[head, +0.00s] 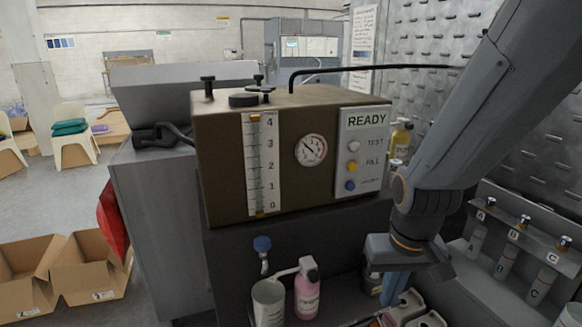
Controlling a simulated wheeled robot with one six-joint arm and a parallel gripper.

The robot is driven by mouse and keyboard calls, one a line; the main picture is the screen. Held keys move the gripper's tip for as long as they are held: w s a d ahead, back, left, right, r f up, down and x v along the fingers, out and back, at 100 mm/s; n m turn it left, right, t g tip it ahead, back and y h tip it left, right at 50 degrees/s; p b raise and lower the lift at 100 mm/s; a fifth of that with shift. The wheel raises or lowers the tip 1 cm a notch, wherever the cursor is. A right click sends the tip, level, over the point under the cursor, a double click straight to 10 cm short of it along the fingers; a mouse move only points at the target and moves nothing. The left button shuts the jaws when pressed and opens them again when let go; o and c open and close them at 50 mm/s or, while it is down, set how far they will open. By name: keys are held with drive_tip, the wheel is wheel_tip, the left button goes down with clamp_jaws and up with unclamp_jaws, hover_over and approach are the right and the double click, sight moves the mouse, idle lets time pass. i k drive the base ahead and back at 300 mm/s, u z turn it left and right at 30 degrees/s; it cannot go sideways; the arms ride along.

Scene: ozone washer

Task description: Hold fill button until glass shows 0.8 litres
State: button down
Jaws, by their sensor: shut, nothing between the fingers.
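The brown ozone washer box (225,150) stands on a dark cabinet. On its front, the sight glass (255,165) is a tall white strip with a scale from 0 at the bottom to 4 at the top. No liquid level can be told in it at this size. The control panel (375,195) reads READY and has white, yellow and blue buttons. The yellow fill button (351,167) is in the middle, beside the word FILL. My gripper (394,290) points down below and right of the panel, shut and empty, apart from the buttons.
A round gauge (311,150) sits between glass and panel. Below are a blue tap (262,244), a grey cup (268,302) and a pink bottle (307,290). Bottles stand on a rack (530,230) at right. Open cardboard boxes (90,270) lie at left. The space before the panel looks clear.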

sight(352, 166)
drive_tip(key=k, duration=0.5)
drive_tip(key=z, duration=3.65)
drive_tip(key=k, duration=1.4)
drive_tip(key=u, duration=2)
